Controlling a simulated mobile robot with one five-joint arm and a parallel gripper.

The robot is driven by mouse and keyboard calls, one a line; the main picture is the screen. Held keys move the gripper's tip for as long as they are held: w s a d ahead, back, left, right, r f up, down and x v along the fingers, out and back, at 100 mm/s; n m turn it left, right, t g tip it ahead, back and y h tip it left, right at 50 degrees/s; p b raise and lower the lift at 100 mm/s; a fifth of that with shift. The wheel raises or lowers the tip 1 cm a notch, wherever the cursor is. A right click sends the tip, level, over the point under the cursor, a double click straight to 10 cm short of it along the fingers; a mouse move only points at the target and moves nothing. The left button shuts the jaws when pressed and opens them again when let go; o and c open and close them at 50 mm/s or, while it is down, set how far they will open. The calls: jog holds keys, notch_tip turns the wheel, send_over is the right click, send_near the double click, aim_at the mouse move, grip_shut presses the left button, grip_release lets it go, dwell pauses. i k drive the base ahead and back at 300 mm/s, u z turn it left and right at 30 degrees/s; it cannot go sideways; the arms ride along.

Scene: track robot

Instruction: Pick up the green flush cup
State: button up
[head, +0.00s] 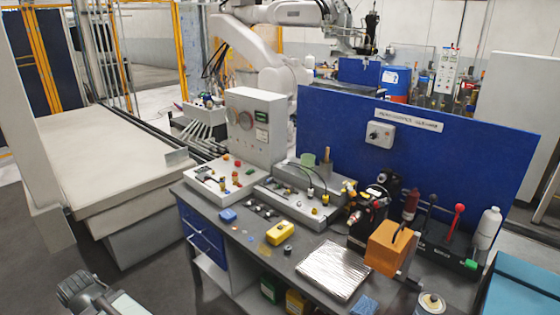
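A small pale green cup (308,160) stands upright at the back of the workbench, on a raised grey unit (300,176). A brown upright stick (326,156) is just to its right, and a dark cable loops close by. The cup is small in the picture, so its inside cannot be made out. A grey mechanical part at the lower left edge looks like part of my own arm. It is far from the cup, and no gripper fingers can be made out.
The workbench (262,237) carries a control box (258,128) left of the cup, a button panel (228,178), a yellow box (279,232), a foil sheet (333,270) and an orange block (389,248). A blue panel (460,155) rises behind. Grey floor (150,275) is open at left.

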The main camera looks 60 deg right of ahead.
aim_at(308, 164)
jog(key=z, duration=0.2)
jog(key=i, duration=1.1)
jog(key=z, duration=0.65)
jog(key=k, duration=0.75)
jog(key=z, duration=0.2)
jog(key=i, duration=1.25)
jog(key=u, duration=0.05)
